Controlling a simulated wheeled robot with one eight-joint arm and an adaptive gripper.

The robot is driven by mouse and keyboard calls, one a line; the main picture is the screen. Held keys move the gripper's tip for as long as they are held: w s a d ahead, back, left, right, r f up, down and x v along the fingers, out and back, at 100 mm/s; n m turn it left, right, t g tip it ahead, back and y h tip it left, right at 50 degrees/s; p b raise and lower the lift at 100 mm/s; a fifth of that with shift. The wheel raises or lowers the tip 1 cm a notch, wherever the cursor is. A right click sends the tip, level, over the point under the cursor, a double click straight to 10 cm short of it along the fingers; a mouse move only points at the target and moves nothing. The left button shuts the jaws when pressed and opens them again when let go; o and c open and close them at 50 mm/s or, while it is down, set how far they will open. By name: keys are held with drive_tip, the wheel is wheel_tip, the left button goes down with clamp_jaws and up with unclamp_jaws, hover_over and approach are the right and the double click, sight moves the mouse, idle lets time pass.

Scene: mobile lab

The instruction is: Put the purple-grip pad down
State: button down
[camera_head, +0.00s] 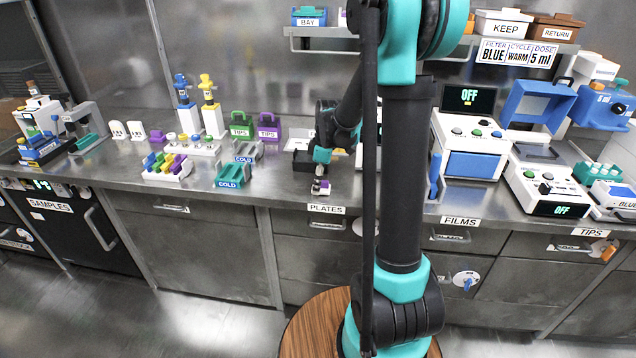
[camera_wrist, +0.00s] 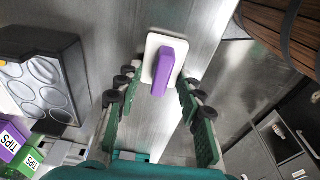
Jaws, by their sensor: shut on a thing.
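The purple-grip pad (camera_wrist: 151,70) is a white rounded plate with a purple block handle. In the wrist view it sits at the fingertip end, with my gripper (camera_wrist: 156,92) shut on it, one green finger on each side. In the head view the pad (camera_head: 320,187) is small, below my gripper (camera_head: 321,172), near the counter's front edge above the PLATES label. The steel counter (camera_head: 285,190) lies beneath it. I cannot tell whether the pad touches the counter.
A dark block with round wells (camera_wrist: 42,82) is left of the pad in the wrist view. Purple (camera_head: 268,127) and green (camera_head: 240,126) TIPS boxes stand farther back. COLD racks (camera_head: 229,173) are left; a white-and-blue instrument (camera_head: 472,148) is right. Bare counter lies around the pad.

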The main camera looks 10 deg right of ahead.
sight(323, 181)
drive_tip(key=shift+f, duration=0.1)
drive_tip(key=c, duration=1)
unclamp_jaws()
wheel_tip(323, 181, up, 11)
drive_tip(key=d, duration=0.2)
drive_tip(key=s+d+f+m+t, duration=0.1)
drive_tip(key=s+f+m, duration=0.3)
drive_tip(key=s, duration=0.3)
drive_tip(key=s+d+f+m+t+h, duration=0.1)
drive_tip(key=s+f+m, duration=0.3)
drive_tip(key=s, duration=0.4)
drive_tip(key=s+d+f+m+t, duration=0.1)
drive_tip(key=s+f+m, duration=0.2)
drive_tip(key=s+m, duration=0.3)
drive_tip(key=shift+s+d+f+t, duration=0.1)
drive_tip(key=shift+s+f+t, duration=0.25)
drive_tip(key=shift+s, duration=0.35)
